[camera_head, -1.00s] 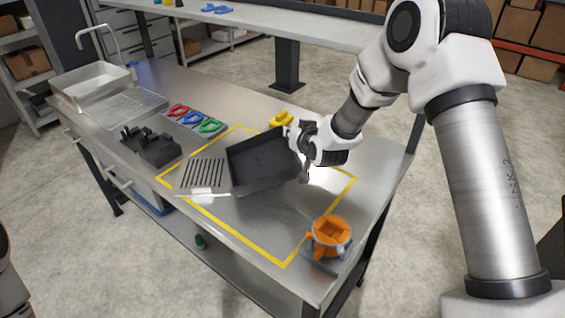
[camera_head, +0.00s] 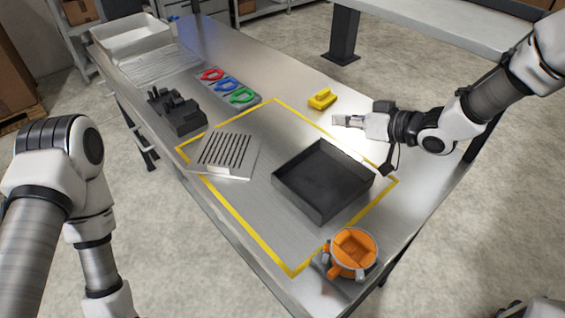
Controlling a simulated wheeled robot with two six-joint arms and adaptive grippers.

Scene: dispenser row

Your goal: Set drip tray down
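The black drip tray (camera_head: 308,200) is an open square box. It sits on the steel table inside the yellow outline, toward its right side, and looks flat. The slotted metal grate (camera_head: 225,153) lies left of it, near the outline's left corner, apart from the tray. My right gripper (camera_head: 338,120) is above the table beyond the tray's far side, pointing left. It is clear of the tray, empty, and its fingers look open. My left arm comes in at the left edge; its gripper is out of view.
A yellow object (camera_head: 322,99) lies just behind my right gripper. An orange and grey round fixture (camera_head: 351,252) stands at the table's near right corner. Red, blue and green handles (camera_head: 229,84) and a black holder (camera_head: 176,111) are farther left.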

